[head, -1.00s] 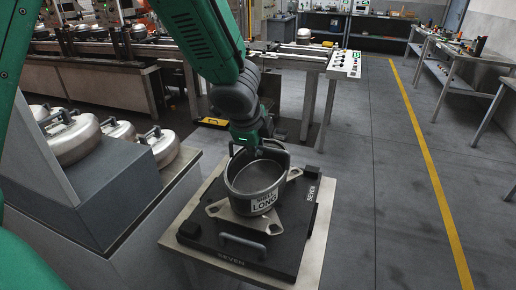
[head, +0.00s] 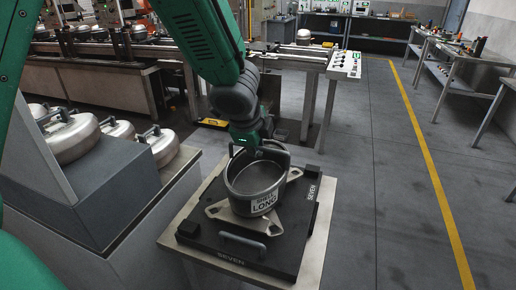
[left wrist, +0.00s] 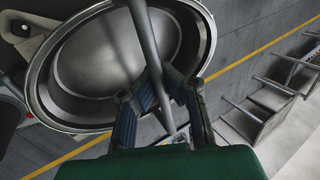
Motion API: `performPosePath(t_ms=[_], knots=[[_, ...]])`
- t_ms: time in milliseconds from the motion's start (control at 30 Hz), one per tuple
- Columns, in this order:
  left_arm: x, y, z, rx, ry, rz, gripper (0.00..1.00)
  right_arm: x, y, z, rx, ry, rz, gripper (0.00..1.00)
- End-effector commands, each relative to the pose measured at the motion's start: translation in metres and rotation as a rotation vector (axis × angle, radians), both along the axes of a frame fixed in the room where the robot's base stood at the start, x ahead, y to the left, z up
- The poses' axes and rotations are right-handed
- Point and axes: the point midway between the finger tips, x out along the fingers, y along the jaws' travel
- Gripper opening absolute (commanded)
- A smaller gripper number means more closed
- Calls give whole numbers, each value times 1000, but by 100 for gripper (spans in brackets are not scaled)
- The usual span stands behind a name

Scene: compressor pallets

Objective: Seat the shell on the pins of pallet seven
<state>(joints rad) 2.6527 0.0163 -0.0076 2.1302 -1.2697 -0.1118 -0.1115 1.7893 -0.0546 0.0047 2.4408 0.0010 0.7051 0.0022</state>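The shell (head: 245,196) is a grey open-topped cup with a bar handle, a white label reading LONG and a flat flange with corner lugs. It stands upright over the black plate of pallet seven (head: 205,243). Whether the flange sits fully down on the pins cannot be told; the pins are hidden. My left gripper (head: 258,146) is at the handle at the back of the rim. In the left wrist view, the fingers of my left gripper (left wrist: 166,92) close on both sides of the handle bar, with the shell's bowl (left wrist: 120,50) beyond. My right gripper is out of view.
Pallet seven lies on a light table (head: 318,225) with a front handle. Several rounded metal shells (head: 75,138) stand on a grey stepped stand at left. A conveyor (head: 90,75) runs behind. The floor to the right, with a yellow line (head: 430,160), is clear.

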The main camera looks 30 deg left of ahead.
Motion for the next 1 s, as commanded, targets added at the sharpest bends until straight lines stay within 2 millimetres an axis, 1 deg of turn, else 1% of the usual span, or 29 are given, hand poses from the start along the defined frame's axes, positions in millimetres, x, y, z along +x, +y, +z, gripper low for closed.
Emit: performPosePath(t_ms=[1000], knots=[[2, 0, -18, 1, -6, 0, 0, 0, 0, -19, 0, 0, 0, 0]])
